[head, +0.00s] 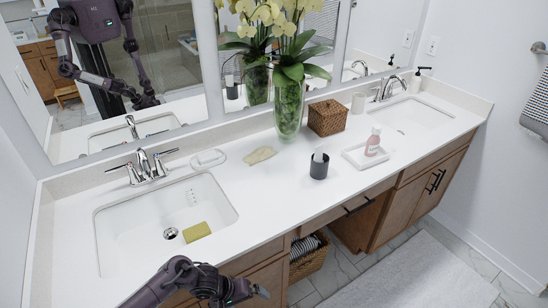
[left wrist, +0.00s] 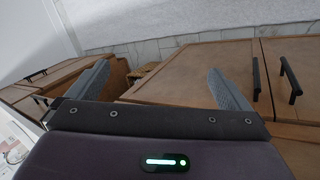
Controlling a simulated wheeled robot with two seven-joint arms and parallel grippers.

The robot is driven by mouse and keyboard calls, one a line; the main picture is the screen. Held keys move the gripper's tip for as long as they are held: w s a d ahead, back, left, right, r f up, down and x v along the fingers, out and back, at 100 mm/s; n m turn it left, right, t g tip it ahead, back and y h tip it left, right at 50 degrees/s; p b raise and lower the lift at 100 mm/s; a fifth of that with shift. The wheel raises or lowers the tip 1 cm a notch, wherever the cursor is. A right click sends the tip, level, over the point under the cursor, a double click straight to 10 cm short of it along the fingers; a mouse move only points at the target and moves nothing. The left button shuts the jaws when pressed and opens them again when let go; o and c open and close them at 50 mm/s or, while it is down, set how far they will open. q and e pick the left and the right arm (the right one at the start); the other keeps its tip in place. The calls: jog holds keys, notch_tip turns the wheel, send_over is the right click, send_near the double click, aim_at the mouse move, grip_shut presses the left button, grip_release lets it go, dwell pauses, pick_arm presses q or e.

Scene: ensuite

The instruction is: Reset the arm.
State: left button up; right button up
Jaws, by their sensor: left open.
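My left arm enters at the bottom of the head view, in front of the vanity's front edge. Its gripper (head: 258,291) is low, beside the wooden cabinet fronts, and its fingers are hard to make out there. In the left wrist view the two grey fingers of this gripper (left wrist: 160,88) are spread wide with nothing between them. Wooden cabinet doors (left wrist: 190,72) with black handles lie beyond the fingers. My right gripper is not directly in view; the mirror shows part of my body.
The white counter (head: 250,205) holds a left sink (head: 125,245) with a yellow-green sponge (head: 197,231), a dark cup (head: 319,167), a tray (head: 350,155) with a pink bottle (head: 373,142), and a flower vase (head: 289,108). A basket (head: 308,262) sits below. Floor at right is open, with a rug (head: 410,270).

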pick_arm(q)
jog(key=s+a+f+m+t+b, duration=0.1)
jog(key=s+a+f, duration=0.1)
jog(key=s+f, duration=0.35)
jog(key=s+a+f+y+b, duration=0.1)
jog(key=s+a+f+b, duration=0.1)
jog(key=f, duration=0.7)
jog(key=s+a+f+m+t+b, duration=0.1)
jog(key=s+a+f, duration=0.1)
jog(key=s+f, duration=0.35)
jog(key=s+a+f+m+g+y+b, duration=0.1)
jog(key=s+a+f, duration=0.2)
jog(key=s, duration=0.5)
jog(key=s+a+f+y, duration=0.2)
jog(key=s+a+f, duration=0.1)
jog(key=s+f, duration=0.3)
jog(key=s+a+f+m+g+y+b, duration=0.1)
jog(key=s+f, duration=0.3)
jog(key=s, duration=0.5)
jog(key=shift+s+a+f+m+g+b, duration=0.3)
jog(key=shift+s+a, duration=0.05)
jog(key=shift+a, duration=0.55)
pick_arm(e)
notch_tip(320, 180, down, 8)
jog(key=shift+r, duration=0.15)
jog(key=shift+w, duration=0.1)
